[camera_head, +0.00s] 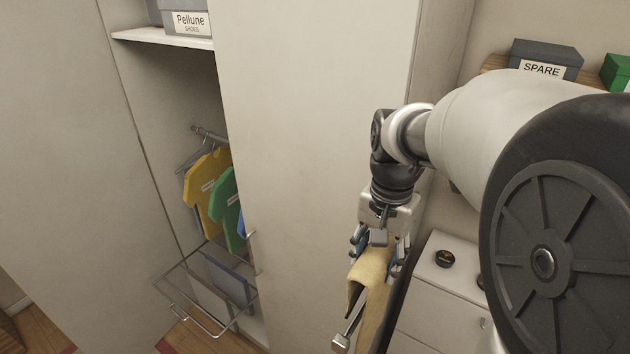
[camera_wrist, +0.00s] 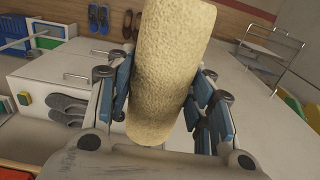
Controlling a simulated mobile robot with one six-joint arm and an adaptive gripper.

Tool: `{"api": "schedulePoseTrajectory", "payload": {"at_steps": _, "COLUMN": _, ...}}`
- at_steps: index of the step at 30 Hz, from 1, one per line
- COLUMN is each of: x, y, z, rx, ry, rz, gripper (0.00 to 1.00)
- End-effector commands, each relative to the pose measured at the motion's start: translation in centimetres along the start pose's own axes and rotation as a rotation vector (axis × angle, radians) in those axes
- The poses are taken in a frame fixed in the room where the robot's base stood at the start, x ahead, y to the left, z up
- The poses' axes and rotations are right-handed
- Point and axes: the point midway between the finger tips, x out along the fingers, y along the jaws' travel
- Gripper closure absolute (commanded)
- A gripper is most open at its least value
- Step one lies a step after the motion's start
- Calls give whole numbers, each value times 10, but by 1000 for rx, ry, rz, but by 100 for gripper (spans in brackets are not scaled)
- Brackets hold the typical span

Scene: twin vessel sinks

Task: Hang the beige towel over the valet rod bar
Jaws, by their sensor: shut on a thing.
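The beige towel (camera_head: 371,272) is held between the blue-padded fingers of my gripper (camera_head: 377,258), in front of the wardrobe's right side. Its top is bent into an arch and its lower part hangs down past the picture edge. In the wrist view the towel (camera_wrist: 170,75) fills the middle, with a finger pressed near each side. A metal rod with a block-like end (camera_head: 341,343), which looks like the valet rod bar, shows just below and left of the towel. The rest of the bar is hidden by the towel, so I cannot tell whether they touch.
The open wardrobe at left holds yellow (camera_head: 205,183) and green (camera_head: 229,208) shirts on a rail. A wire pull-out rack (camera_head: 190,318) juts out below. A white cabinet (camera_head: 440,310) with a small black object on top stands close right of the towel.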

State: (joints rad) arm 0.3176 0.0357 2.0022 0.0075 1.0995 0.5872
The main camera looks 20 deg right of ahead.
Motion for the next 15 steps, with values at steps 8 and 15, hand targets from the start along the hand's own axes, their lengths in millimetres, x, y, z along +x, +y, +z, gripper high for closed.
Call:
{"api": "schedulePoseTrajectory", "payload": {"at_steps": 8, "x": 21, "y": -4, "z": 0, "rx": 1, "ry": 0, "rz": 0, "gripper": 98}}
{"api": "schedulePoseTrajectory", "payload": {"at_steps": 15, "x": 40, "y": -4, "z": 0, "rx": 0, "ry": 1, "rz": 0, "gripper": 98}}
